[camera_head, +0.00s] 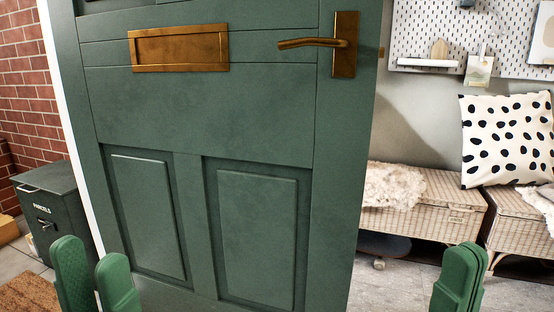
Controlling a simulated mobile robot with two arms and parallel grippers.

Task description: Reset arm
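My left gripper (97,284) is at the bottom left, with its two green fingers apart and nothing between them. My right gripper (461,280) is at the bottom right, to the right of the door's edge. Its green fingers lie close together with nothing visible between them. Both grippers show only at their fingertips; the arms are out of view. A green panelled door (200,120) fills the middle and stands open. Neither gripper touches its brass lever handle (318,43).
The door has a brass letter plate (180,48). A dark parcel box (50,205) stands left by a brick wall (25,90). Wicker benches (440,195) with a spotted cushion (510,138) stand behind at right. Bare floor (400,285) lies between door and benches.

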